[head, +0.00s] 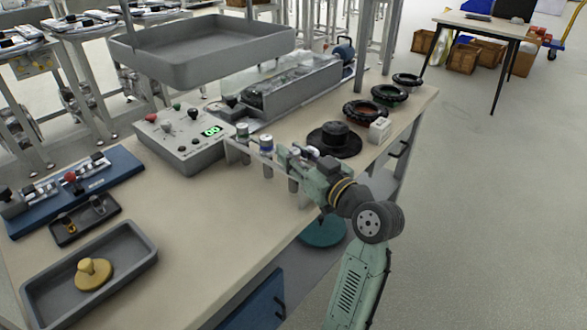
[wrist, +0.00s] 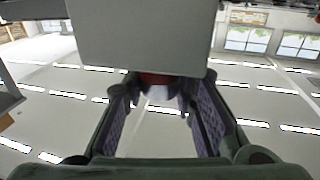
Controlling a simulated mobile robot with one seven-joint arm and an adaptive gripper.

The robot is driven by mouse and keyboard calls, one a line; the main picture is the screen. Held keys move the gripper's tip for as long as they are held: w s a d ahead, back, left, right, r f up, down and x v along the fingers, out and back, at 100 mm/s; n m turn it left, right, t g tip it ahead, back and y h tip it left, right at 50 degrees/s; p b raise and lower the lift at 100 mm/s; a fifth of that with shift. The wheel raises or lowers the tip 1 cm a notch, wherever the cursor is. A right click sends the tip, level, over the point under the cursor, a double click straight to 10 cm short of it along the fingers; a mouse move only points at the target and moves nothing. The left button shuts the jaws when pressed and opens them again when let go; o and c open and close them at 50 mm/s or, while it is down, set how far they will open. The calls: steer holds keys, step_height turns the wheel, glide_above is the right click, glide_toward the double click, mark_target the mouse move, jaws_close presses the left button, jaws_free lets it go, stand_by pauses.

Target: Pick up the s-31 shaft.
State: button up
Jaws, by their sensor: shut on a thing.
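A pale rack (head: 232,152) stands at the right part of the bench, with several upright shafts in a row. Two shafts with capped tops, one (head: 242,131) at the left end and one (head: 266,143) beside it, stand clear of my gripper. My gripper (head: 292,158) is at the right end of the row, shut on a shaft mostly hidden by the fingers. In the wrist view a reddish part of the held shaft (wrist: 155,79) shows between the fingertips (wrist: 158,95), below a grey block. No label is readable, so I cannot tell which shaft is s-31.
A grey control box (head: 183,138) with a green display stands left of the rack. A black hub (head: 335,139), a white block (head: 379,129) and several rings (head: 365,110) lie to the right. A grey tray (head: 90,285) sits front left. The bench's front middle is clear.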

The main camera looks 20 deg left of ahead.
jaws_close()
steer(key=shift+r, duration=0.15)
stand_by(0.4)
